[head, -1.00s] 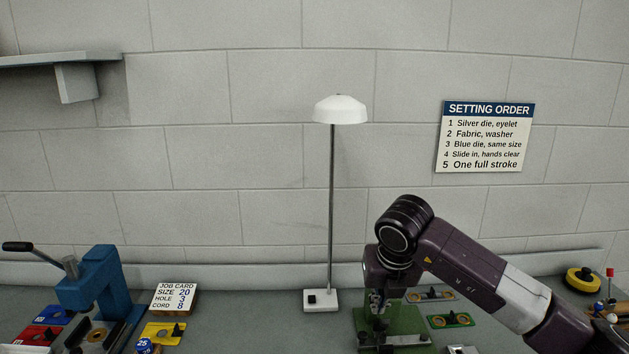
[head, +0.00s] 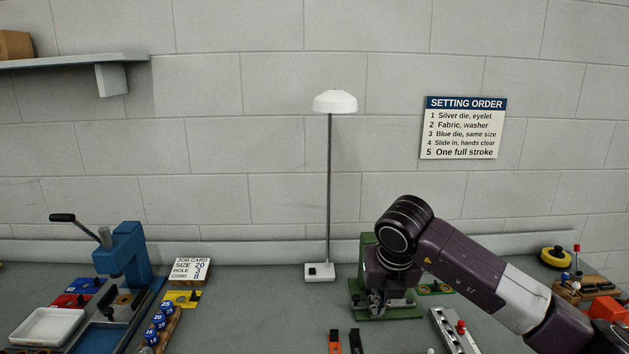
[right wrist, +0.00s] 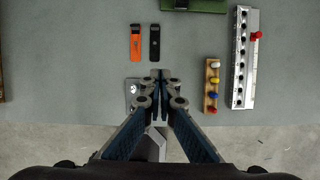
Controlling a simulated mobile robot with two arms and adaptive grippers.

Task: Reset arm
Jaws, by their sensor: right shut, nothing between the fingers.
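My right arm comes in from the right in the head view, bent at a dark purple elbow. Its gripper (head: 378,305) points down in front of a green bench device (head: 367,250), which the arm partly hides. In the right wrist view my right gripper (right wrist: 160,76) is shut, its fingertips together with nothing between them. It shows over the grey bench near its front edge, just below an orange tool (right wrist: 136,43) and a black tool (right wrist: 154,42). My left gripper is in neither view.
A blue lever press (head: 122,255) stands at the left beside a rack of blue dies (head: 158,322) and a job card (head: 190,270). A white lamp (head: 319,271) stands at the back. A metal strip with a red knob (head: 450,328) lies right.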

